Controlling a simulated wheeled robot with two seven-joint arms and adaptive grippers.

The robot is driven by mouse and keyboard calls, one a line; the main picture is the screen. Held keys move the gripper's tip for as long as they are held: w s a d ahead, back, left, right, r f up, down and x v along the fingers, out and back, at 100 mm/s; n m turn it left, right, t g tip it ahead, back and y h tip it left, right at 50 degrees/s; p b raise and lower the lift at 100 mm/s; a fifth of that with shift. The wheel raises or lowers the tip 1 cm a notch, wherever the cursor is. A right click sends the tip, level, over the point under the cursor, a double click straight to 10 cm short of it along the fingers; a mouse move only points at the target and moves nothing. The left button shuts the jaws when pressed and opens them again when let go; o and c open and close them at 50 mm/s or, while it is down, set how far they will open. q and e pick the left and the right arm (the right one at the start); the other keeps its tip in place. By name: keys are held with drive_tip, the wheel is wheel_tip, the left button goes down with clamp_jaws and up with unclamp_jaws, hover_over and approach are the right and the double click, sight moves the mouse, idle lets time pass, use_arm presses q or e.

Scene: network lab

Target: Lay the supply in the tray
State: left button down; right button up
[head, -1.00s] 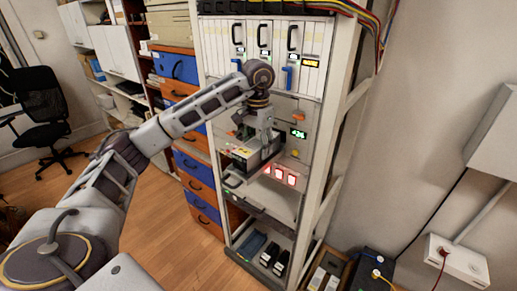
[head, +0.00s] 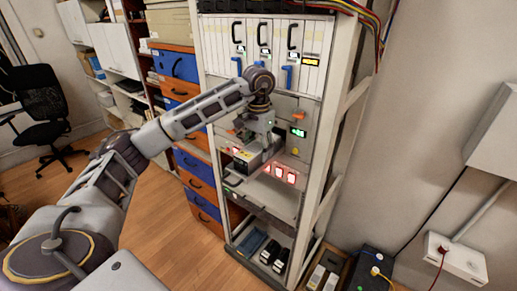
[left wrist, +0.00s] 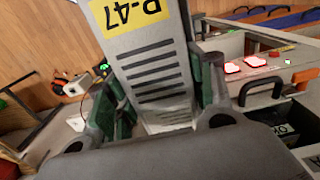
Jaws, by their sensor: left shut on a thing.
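The supply (head: 248,160) is a grey box with dark slots and a yellow label in the left wrist view (left wrist: 152,62). My left gripper (head: 262,146) is shut on it, with green-lined fingers on either side of the box. It is held in front of the open middle of the rack, above a pale pulled-out shelf or drawer (head: 262,195) with a black handle. I cannot tell if the supply touches anything below. A lower tray (head: 247,262) holds a blue piece and dark boxes; I cannot tell which one is the task's tray. My right gripper is out of view.
The white rack post (head: 322,190) stands close to the right of the held supply. Red lit buttons (head: 281,173) are just behind it. Blue and orange drawers (head: 197,170) stand to the left. A wooden box (head: 325,272) is on the floor at right.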

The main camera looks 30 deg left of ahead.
sight(259, 145)
use_arm(q)
drive_tip(key=c, duration=0.6)
unclamp_jaws()
drive_tip(key=shift+o, duration=0.2)
drive_tip(key=shift+r, duration=0.1)
drive_tip(key=shift+r+p, duration=0.3)
drive_tip(key=shift+r, duration=0.1)
wheel_tip(259, 145, up, 3)
drive_tip(key=shift+f+b, duration=0.2)
drive_tip(key=shift+b, duration=0.1)
drive_tip(key=shift+r+p, duration=0.8)
drive_tip(key=shift+r, duration=2.45)
wheel_tip(259, 145, up, 2)
drive_tip(key=shift+r+p, duration=0.25)
drive_tip(key=shift+p, duration=0.05)
drive_tip(key=shift+d, duration=0.1)
